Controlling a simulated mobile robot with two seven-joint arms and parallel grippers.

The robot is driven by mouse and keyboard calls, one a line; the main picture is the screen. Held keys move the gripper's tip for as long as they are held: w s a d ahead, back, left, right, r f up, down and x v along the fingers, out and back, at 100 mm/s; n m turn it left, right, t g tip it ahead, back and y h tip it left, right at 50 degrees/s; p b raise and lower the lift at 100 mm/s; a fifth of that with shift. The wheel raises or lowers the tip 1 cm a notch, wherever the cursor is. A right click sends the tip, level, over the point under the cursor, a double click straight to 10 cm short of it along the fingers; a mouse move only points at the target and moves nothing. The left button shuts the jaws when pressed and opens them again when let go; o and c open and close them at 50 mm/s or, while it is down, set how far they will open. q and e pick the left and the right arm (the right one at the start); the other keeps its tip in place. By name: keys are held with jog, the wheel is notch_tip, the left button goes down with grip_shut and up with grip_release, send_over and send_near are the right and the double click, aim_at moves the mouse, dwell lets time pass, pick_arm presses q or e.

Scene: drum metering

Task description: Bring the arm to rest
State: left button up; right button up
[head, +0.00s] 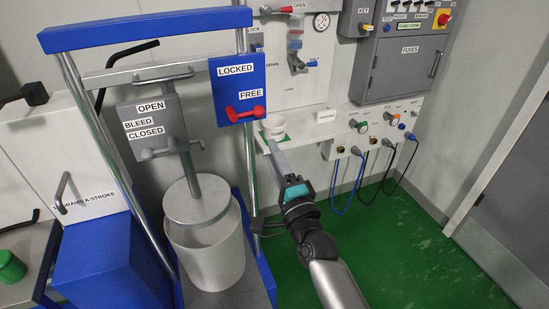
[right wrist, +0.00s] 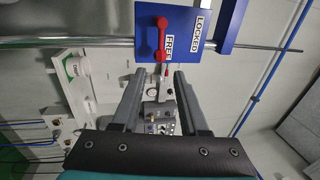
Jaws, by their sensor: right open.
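My right gripper (head: 272,148) reaches in from the bottom right of the head view. It points up toward the wall panel, and its fingertips appear just below a white cup (head: 273,129) on a small shelf. In the right wrist view the two grey fingers (right wrist: 157,74) are spread apart with nothing between them. The cup (right wrist: 74,68) stands off to the left of the fingers there. The red lever (right wrist: 161,40) on the blue LOCKED/FREE plate shows beyond the fingertips. My left gripper is in neither view.
A blue-framed press with a follower disc (head: 196,204) over a white drum (head: 212,262) stands left of my right arm. Its LOCKED/FREE plate (head: 232,88) is close to the gripper. Hoses (head: 354,175) hang from the wall panel. Green floor (head: 400,250) lies open to the right.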

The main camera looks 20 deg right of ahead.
dwell(0.4)
jog(key=s+a+f+n+g+y+b, duration=0.1)
jog(key=s+f+n+g+b, duration=0.2)
jog(key=f, duration=1)
jog(key=s+a+f+n+g, duration=0.1)
jog(key=s+f+n+g, duration=0.25)
jog(key=f, duration=0.95)
jog(key=s+a+f+n+g+y+b, duration=0.1)
jog(key=s+a+f+n+g+b, duration=0.25)
jog(key=f, duration=0.95)
jog(key=s+d+f+n+g, duration=0.3)
jog(key=s+f+n+g, duration=0.15)
jog(key=s+f, duration=1)
jog(key=s+d+f+n+g+b, duration=0.1)
jog(key=s+f+n+g, duration=0.1)
jog(key=s, duration=0.8)
jog(key=s+d+f+n+g+h+b, duration=0.1)
jog(key=s+f+n+g+b, duration=0.1)
jog(key=s+f, duration=0.4)
jog(key=s+n+g, duration=0.1)
jog(key=s+n, duration=0.1)
jog(key=s, duration=0.3)
jog(key=shift+d+f+h, duration=0.3)
jog(key=shift+d+f, duration=0.1)
